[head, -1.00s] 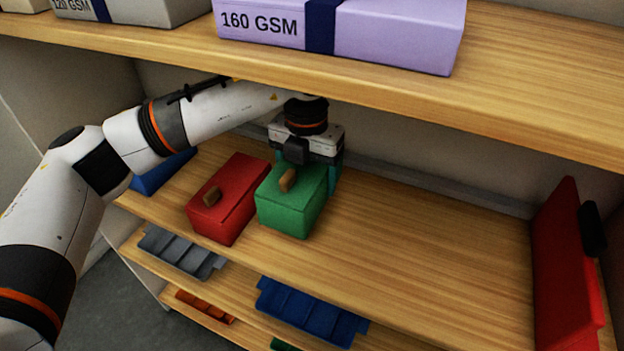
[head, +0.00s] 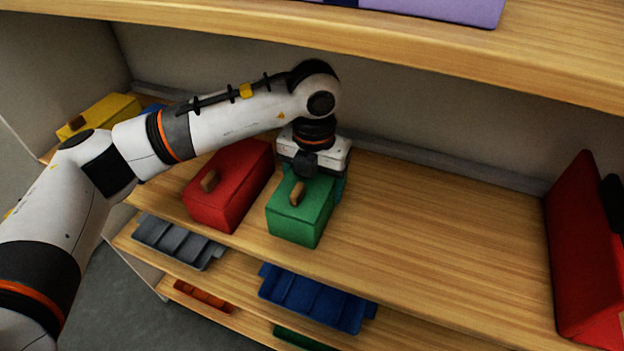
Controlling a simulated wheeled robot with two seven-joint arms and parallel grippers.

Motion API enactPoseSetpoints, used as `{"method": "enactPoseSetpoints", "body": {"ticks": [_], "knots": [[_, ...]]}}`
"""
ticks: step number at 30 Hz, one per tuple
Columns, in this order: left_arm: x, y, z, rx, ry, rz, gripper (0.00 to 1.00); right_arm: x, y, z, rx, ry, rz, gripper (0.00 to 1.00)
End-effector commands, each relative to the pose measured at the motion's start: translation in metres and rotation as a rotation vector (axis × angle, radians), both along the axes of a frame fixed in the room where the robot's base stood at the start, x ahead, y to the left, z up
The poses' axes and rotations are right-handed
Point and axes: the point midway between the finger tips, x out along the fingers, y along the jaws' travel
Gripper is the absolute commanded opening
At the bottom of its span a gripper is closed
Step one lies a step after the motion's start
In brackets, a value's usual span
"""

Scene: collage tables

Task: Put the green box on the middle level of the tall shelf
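The green box (head: 298,222), with a brown handle on its front top, sits on the wooden shelf board (head: 420,240), just right of a red box (head: 225,195). My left gripper (head: 316,178) points down over the back part of the green box. A teal finger shows along the box's right side; the other finger is hidden. Whether the fingers press on the box cannot be told. The box appears to rest on the board. My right gripper is out of view.
A yellow box (head: 105,112) stands at the far left. A red upright panel (head: 580,255) with a dark piece stands at the right. The upper board (head: 330,38) overhangs the arm. Grey (head: 178,242) and blue trays (head: 312,296) lie below. Board right of the green box is clear.

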Motion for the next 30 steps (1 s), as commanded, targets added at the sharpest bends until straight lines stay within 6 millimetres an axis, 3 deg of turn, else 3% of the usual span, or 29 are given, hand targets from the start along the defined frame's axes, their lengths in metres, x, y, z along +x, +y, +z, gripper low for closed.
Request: {"method": "enactPoseSetpoints", "body": {"ticks": [2, 3, 6, 14, 18, 30], "knots": [[0.000, 0.000, -0.004, 0.000, 0.000, 0.000, 0.53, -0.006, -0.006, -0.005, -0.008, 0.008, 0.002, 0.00], [0.000, 0.000, -0.002, 0.000, 0.000, 0.001, 0.84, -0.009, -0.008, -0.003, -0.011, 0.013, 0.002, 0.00], [0.000, 0.000, -0.002, 0.000, 0.000, 0.001, 1.00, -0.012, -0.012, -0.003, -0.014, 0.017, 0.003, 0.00], [0.000, 0.000, -0.001, 0.000, 0.000, 0.001, 1.00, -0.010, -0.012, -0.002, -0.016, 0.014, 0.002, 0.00], [0.001, 0.000, 0.009, -0.001, -0.002, 0.001, 1.00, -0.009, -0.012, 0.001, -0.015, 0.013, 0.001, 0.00], [0.001, 0.000, 0.070, -0.001, -0.002, 0.001, 1.00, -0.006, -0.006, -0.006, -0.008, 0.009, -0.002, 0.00]]}}
